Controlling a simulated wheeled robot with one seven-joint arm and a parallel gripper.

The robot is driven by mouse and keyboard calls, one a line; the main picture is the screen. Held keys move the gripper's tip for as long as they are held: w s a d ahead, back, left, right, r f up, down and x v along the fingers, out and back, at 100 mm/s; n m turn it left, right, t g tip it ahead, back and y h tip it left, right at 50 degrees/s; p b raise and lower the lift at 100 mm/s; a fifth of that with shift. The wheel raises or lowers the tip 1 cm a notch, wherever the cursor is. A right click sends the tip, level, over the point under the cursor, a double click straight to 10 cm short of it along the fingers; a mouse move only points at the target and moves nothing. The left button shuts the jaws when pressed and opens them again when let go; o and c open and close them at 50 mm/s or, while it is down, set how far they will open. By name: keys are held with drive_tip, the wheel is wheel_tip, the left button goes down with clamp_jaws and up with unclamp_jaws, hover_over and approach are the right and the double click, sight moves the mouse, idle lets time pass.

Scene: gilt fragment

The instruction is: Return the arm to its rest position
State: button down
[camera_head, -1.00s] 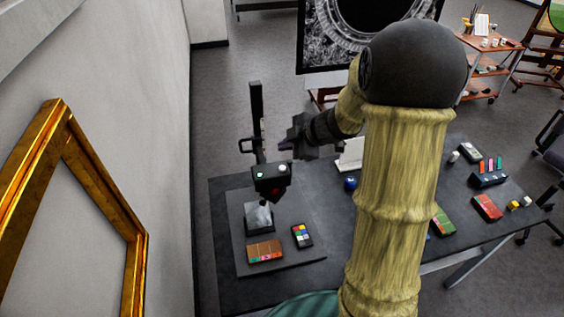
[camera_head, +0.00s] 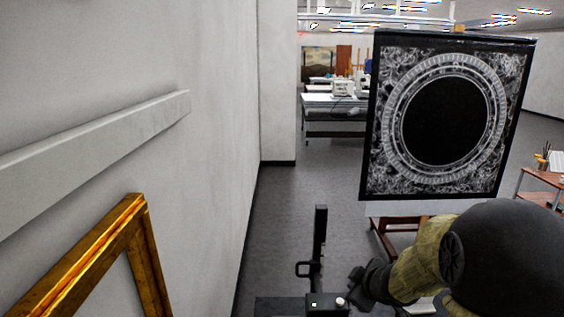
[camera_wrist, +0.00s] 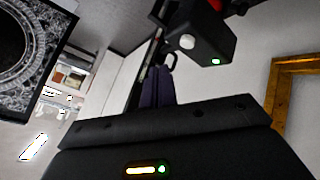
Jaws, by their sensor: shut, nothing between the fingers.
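My arm stands at the lower right of the head view, with a dark rounded joint and a yellowish sleeve. My gripper (camera_head: 362,284) is the dark shape at the end of the arm, beside the black upright stand. In the wrist view my gripper's fingers (camera_wrist: 157,88) are dark purple, together and empty. The black stand's head with a white knob and green light (camera_wrist: 205,38) shows just beyond the fingers in the wrist view. The same stand (camera_head: 318,245) rises close to the left of my gripper in the head view. I cannot tell the exact gap between them.
A gilt frame (camera_head: 140,235) leans by the left wall. A black panel with a pale ring pattern (camera_head: 385,120) stands on an easel behind my arm. A table with equipment (camera_head: 335,101) is far back.

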drive_tip(key=s+a+f+m+g+h+b, duration=0.1)
drive_tip(key=s+f+m+g+b, duration=0.1)
drive_tip(key=s+f+m, duration=0.3)
drive_tip(key=s+a+f+m+g+h+b, duration=0.1)
drive_tip(key=s+a+f+m+g+b, duration=0.1)
drive_tip(key=s, duration=1.2)
wheel_tip(320, 180, down, 4)
drive_tip(key=m+g+b, duration=0.1)
drive_tip(key=m+g, duration=0.1)
drive_tip(key=m, duration=0.1)
drive_tip(key=shift+m+b, duration=0.3)
drive_tip(key=shift+m, duration=0.1)
drive_tip(key=shift+s+r, duration=0.1)
